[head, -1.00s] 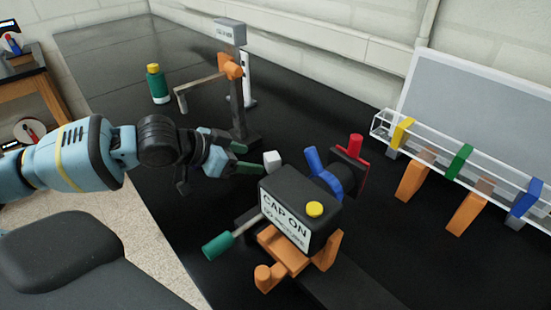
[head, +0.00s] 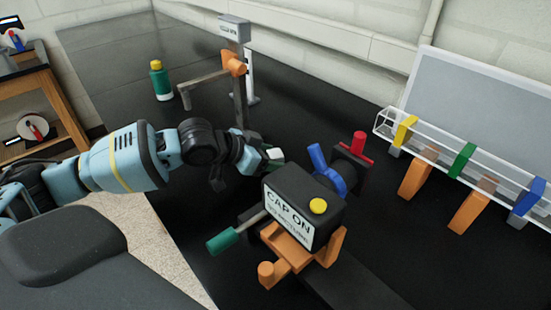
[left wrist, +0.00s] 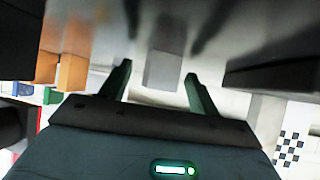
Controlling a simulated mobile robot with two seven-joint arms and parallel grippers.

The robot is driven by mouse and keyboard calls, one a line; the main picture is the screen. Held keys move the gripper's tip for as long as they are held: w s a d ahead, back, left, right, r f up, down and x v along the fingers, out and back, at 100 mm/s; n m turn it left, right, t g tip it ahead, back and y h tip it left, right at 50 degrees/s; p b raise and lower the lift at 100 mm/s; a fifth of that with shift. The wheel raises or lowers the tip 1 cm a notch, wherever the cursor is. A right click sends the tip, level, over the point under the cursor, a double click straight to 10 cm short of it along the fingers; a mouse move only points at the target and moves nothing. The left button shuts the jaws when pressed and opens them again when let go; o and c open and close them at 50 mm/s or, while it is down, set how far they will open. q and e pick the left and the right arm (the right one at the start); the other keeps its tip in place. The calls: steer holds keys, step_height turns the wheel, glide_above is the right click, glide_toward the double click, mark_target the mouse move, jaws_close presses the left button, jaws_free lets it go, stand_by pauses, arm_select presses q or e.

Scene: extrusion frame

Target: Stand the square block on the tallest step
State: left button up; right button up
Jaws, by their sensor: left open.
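The small pale square block (head: 275,154) is on the black bench, behind the black "CAP ON" box. It is partly hidden by my left gripper (head: 264,159) in the head view. In the left wrist view the block (left wrist: 163,70) shows as a grey shape between the two green fingers of my left gripper (left wrist: 158,82). The fingers are open, with a gap on both sides of the block. I cannot pick out the tallest step in these views. My right gripper is in neither view.
The "CAP ON" box (head: 303,194) with a yellow cap stands close in front of the block. A blue clamp part (head: 330,172) is to its right. A dark post (head: 239,90) rises behind. A green bottle (head: 160,80) and a clear rack (head: 470,160) stand farther off.

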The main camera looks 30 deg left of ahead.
mark_target(274, 154)
arm_select(q)
steer(key=shift+w+d+f, duration=0.2)
steer(key=shift+w+f, duration=0.05)
steer(key=shift+w, duration=0.05)
steer(key=c, duration=1.3)
step_height(274, 154, up, 10)
steer(key=shift+p, duration=0.4)
